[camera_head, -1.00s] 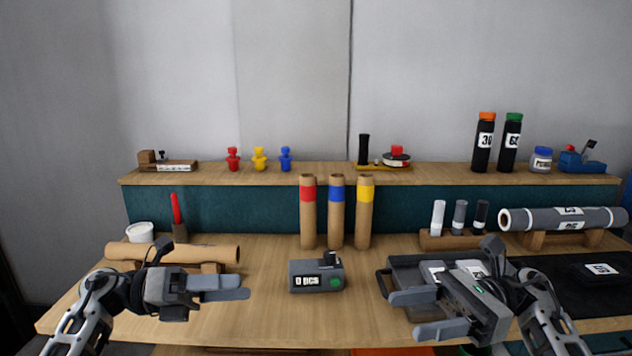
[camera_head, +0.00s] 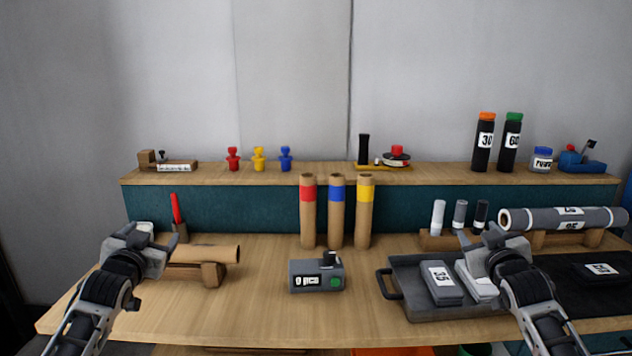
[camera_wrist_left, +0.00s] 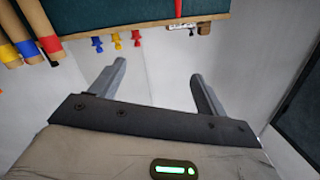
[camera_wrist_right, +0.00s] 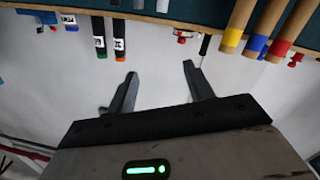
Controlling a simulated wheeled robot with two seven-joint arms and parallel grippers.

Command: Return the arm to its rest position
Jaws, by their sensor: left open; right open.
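My left gripper (camera_head: 143,230) is raised over the left end of the bench, in front of the brown roll (camera_head: 205,253). In the left wrist view its two fingers (camera_wrist_left: 155,85) are spread with nothing between them. My right gripper (camera_head: 478,240) is raised over the tray on the right, and its fingertips are hard to make out in the head view. In the right wrist view its fingers (camera_wrist_right: 160,85) are apart and empty. Both wrist views look toward the wall and the shelf.
A dark tray (camera_head: 405,300) with grey blocks (camera_head: 440,282) lies below my right gripper. A grey counter box (camera_head: 316,276) sits mid-bench before three banded tubes (camera_head: 336,215). A grey roll (camera_head: 560,219) rests at right. Bottles (camera_head: 484,145) stand on the shelf (camera_head: 330,174). The front middle is clear.

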